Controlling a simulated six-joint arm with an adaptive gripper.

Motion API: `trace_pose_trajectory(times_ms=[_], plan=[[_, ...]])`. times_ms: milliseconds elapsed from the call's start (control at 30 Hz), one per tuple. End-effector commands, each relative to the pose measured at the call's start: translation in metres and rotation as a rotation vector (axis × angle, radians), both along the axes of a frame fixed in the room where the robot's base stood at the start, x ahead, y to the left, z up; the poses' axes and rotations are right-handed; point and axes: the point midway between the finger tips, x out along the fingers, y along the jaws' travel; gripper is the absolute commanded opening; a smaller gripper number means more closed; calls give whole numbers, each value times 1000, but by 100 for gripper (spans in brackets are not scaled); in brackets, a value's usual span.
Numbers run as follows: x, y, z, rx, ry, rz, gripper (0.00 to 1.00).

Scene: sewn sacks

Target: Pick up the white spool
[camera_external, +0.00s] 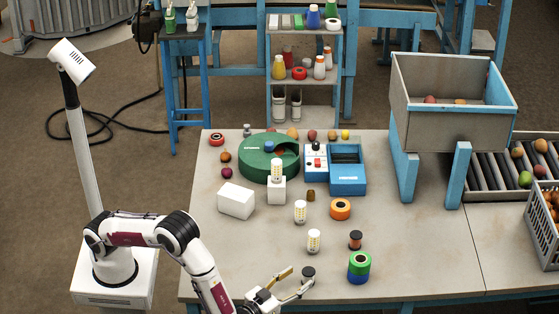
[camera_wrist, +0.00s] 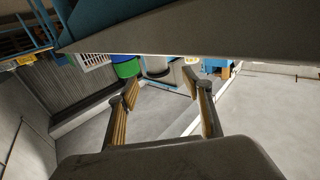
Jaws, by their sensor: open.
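I cannot tell for certain which thing is the white spool. Three white cylinders with yellow marks stand upright on the table: one (camera_external: 314,241) nearest the front, one (camera_external: 300,211) behind it, and one (camera_external: 277,170) on a white block. A dark-topped small piece (camera_external: 308,272) is close beside my gripper (camera_external: 299,278) at the front edge. In the wrist view my gripper (camera_wrist: 160,88) points toward a pale grey cylinder (camera_wrist: 157,67), partly hidden behind a dark overhanging shape.
A green and blue spool stack (camera_external: 359,267) stands right of my gripper; its green part shows in the wrist view (camera_wrist: 126,68). An orange spool (camera_external: 340,208), a dark-and-red spool (camera_external: 355,240) and a green round tray (camera_external: 255,172) are further back.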

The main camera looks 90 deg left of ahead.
Motion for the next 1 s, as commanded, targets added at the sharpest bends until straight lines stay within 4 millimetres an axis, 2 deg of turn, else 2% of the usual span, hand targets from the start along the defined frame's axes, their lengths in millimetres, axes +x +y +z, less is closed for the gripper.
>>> trace_pose_trajectory(times_ms=[500, 1000], plan=[[6, 5, -1, 0, 0, 0, 50], [40, 36, -4, -1, -1, 1, 50]])
